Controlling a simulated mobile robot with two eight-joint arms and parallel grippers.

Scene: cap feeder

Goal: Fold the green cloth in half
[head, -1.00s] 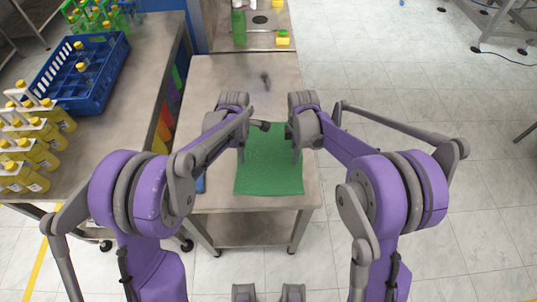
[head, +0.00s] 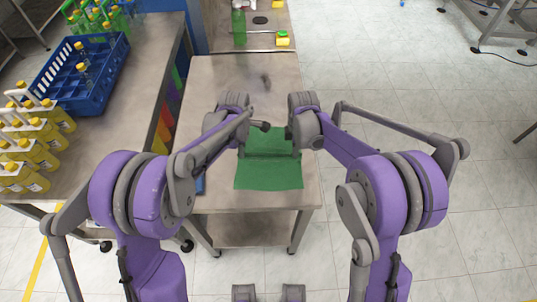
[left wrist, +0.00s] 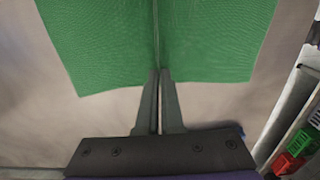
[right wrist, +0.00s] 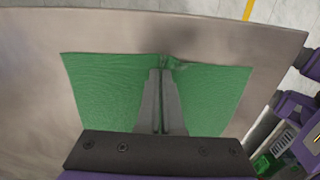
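The green cloth (head: 268,174) lies on the small steel table in front of me. Its near part is flat, and its far part looks raised, with a darker band across the middle. My left gripper (head: 242,152) is at the cloth's left side, shut on it; in the left wrist view the cloth (left wrist: 100,45) shows on both sides of the closed fingers (left wrist: 160,75). My right gripper (head: 297,152) is at the right side. In the right wrist view its fingers (right wrist: 163,75) are shut on the cloth (right wrist: 105,85), which puckers at the tips. My arms partly hide the far edge in the head view.
The steel table (head: 225,75) is bare behind the cloth. A counter on the left holds a blue crate (head: 90,85) and several yellow bottles (head: 28,150). A green bottle (head: 239,27) and a yellow item (head: 282,39) stand on the far surface.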

